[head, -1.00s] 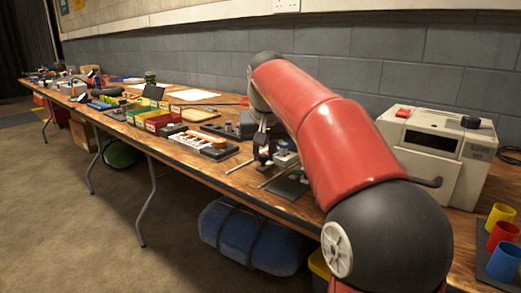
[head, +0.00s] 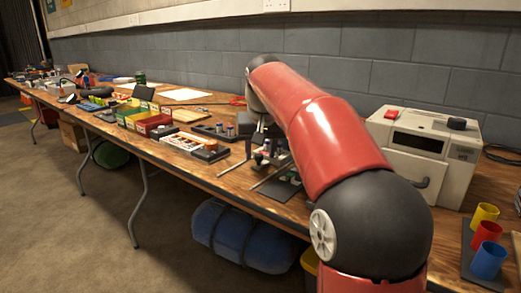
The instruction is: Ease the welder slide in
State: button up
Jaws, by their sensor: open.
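My gripper (head: 260,148) points down over this fixture and is open. It is small and partly hidden behind my red arm, so I cannot tell whether its fingers touch anything.
Red, green and yellow bins (head: 152,122), an orange-and-white tray (head: 184,141) and a dark tray (head: 215,131) stand left of the fixture. Yellow, red and blue cups (head: 487,232) stand at the right front. A grey block wall (head: 300,50) runs behind the bench.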

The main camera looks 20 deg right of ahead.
jog(key=p+v, duration=0.2)
jog(key=v, duration=0.5)
jog(key=shift+r, duration=0.35)
jog(key=shift+s, duration=0.25)
